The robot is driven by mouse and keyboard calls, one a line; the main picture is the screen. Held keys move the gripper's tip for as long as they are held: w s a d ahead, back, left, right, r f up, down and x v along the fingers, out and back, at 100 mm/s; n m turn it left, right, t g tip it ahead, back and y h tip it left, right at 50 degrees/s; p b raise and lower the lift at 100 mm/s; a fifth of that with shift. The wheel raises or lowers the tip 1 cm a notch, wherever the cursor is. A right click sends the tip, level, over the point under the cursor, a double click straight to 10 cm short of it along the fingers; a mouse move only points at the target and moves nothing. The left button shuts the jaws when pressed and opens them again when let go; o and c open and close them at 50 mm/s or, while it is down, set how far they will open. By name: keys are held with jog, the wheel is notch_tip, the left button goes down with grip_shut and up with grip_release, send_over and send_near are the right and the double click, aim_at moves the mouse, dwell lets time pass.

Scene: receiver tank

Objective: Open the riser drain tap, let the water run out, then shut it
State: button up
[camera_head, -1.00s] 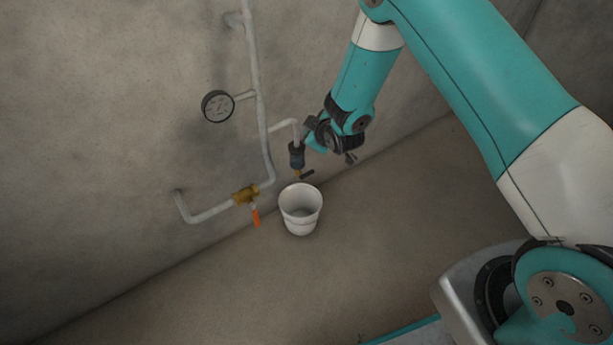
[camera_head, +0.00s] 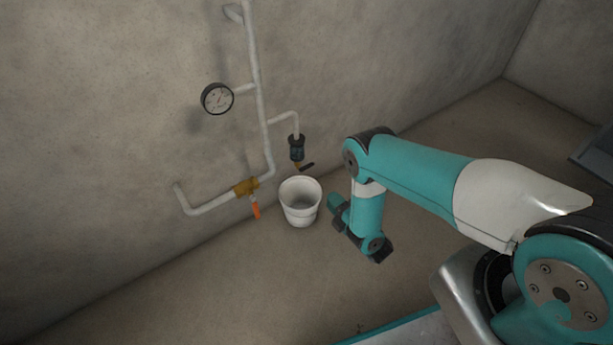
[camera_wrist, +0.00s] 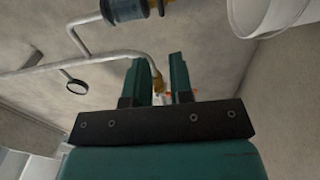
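The drain tap (camera_head: 299,165), brass with a black lever pointing right, hangs under a dark cylindrical bowl (camera_head: 297,148) on the short branch pipe. A white bucket (camera_head: 300,214) stands on the floor below. No water stream is visible. My gripper (camera_wrist: 161,60) is open and empty, its two teal fingers apart. In the head view it is right of the bucket, clear of the tap. The wrist view shows the bowl (camera_wrist: 124,9) at the top and the bucket (camera_wrist: 268,16) at upper right. A brass valve (camera_head: 246,187) with an orange lever sits on the lower pipe.
A round gauge (camera_head: 217,98) is on a stub off the white riser pipe (camera_head: 258,90), close to the wall. The floor in front of the bucket is clear. A dark flat object (camera_head: 592,158) lies at the far right.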

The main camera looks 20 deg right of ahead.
aim_at(304, 170)
jog(key=b, duration=0.3)
jog(key=w+b, duration=0.1)
jog(key=b, duration=0.3)
jog(key=w+f+b, duration=0.1)
jog(key=b, duration=0.2)
jog(key=shift+w+a+b, duration=0.25)
jog(key=shift+a+b, duration=0.1)
jog(key=shift+b, duration=0.05)
jog(key=shift+b, duration=0.75)
jog(key=shift+r+b+x, duration=0.2)
jog(key=shift+b+x, duration=1.05)
jog(key=shift+x, duration=1.7)
jog(key=shift+r+b+x, duration=0.2)
jog(key=shift+b+x, duration=1.05)
jog(key=shift+x, duration=1.65)
grip_shut()
